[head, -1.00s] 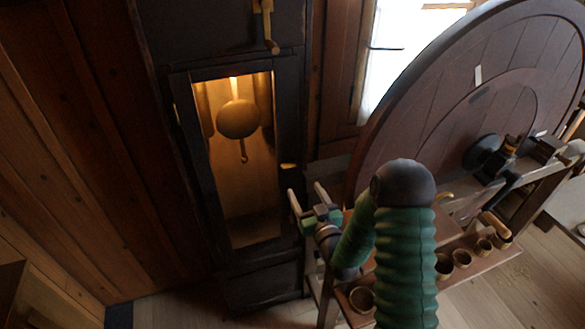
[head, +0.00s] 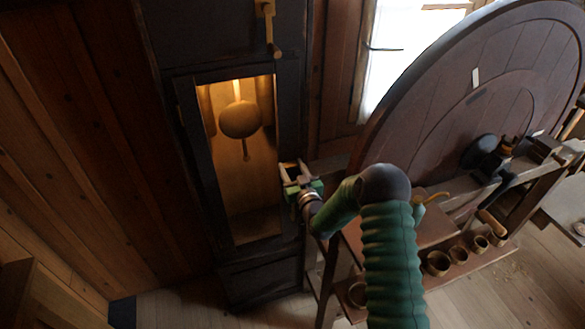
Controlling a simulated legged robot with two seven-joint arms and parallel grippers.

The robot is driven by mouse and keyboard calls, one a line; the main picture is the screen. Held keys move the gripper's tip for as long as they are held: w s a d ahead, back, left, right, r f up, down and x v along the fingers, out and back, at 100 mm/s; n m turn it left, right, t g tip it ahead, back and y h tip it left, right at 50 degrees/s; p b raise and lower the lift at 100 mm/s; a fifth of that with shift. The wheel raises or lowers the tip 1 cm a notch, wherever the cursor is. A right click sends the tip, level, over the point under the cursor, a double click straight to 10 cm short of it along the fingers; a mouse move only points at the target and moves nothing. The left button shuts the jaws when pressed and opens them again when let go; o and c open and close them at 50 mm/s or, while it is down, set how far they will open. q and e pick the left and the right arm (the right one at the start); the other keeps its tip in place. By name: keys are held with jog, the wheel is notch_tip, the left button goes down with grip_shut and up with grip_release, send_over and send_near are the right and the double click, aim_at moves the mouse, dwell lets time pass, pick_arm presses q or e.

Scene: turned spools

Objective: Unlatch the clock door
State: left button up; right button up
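The clock (head: 237,271) is a tall dark case against the wooden wall. Its glazed door (head: 203,190) shows a lit inside with a round pendulum (head: 240,120), and the door looks closed. The small brass latch on the door's right edge is mostly hidden by my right gripper. My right gripper (head: 292,169) is at that edge, fingers pointing at the clock. Its two fingers are apart, around or just in front of the latch; I cannot tell whether they touch it. My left gripper is not in view.
A brass lever (head: 268,25) hangs on the upper case. A large dark wooden wheel (head: 440,110) and a bench with several small turned cups (head: 438,262) stand to the right, close to my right arm. Floor shows at the lower left.

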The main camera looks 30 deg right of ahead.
jog(key=shift+a+r, duration=0.1)
jog(key=shift+a, duration=0.1)
jog(key=c, duration=0.9)
jog(key=shift+o, duration=0.2)
jog(key=shift+d, duration=0.15)
